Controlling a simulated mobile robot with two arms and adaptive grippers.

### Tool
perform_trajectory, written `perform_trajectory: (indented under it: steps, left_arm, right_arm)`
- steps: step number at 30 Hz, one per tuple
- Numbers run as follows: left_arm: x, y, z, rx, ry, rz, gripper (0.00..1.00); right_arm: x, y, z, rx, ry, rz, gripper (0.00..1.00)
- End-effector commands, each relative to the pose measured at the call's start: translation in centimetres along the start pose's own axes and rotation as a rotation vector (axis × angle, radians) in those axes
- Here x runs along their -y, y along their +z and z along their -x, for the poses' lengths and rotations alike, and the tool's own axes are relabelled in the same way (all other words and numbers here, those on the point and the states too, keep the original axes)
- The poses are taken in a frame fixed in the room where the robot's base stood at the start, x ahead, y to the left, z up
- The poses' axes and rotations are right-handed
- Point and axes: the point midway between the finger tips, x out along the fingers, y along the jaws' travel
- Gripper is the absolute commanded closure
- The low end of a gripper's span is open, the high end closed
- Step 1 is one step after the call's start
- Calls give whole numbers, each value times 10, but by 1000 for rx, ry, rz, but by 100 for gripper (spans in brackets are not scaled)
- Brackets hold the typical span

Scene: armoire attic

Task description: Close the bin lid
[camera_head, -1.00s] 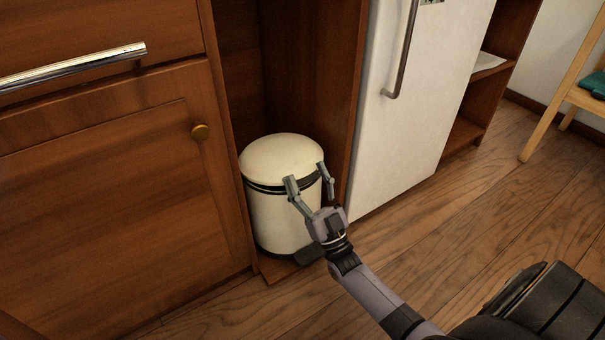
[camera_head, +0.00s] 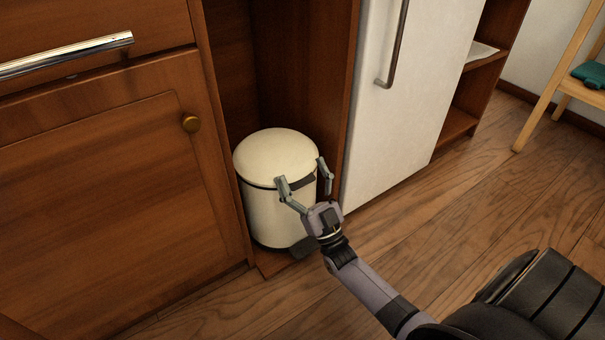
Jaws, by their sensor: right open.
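The bin (camera_head: 262,215) is a cream cylinder with a dark band under its rim and a dark pedal at its front base. It stands upright in the wooden nook. Its domed cream lid (camera_head: 272,150) lies down on the rim, and no gap shows between them. My right gripper (camera_head: 303,170) is open and empty, its two fingers spread in front of the bin's upper right side, just below the lid. I cannot tell whether a fingertip touches the bin. My left gripper is not in view.
A white fridge (camera_head: 405,110) stands to the right, beyond a wooden side panel. A chair (camera_head: 565,85) is at the far right. The wooden floor (camera_head: 470,200) in front is clear.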

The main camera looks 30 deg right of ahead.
Motion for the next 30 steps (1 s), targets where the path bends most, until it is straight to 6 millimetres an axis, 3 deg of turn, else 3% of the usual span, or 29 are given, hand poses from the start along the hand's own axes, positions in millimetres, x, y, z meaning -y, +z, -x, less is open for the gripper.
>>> perform_trajectory:
  steps: [14, 25, 30]
  left_arm:
    - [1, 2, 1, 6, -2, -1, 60]
    - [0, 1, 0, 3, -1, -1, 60]
    - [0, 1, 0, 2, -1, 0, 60]
  right_arm:
    - [0, -8, -8, -5, -1, -2, 15]
    - [1, -56, -54, -7, -2, -1, 15]
    - [0, -68, -68, -3, -1, 0, 15]
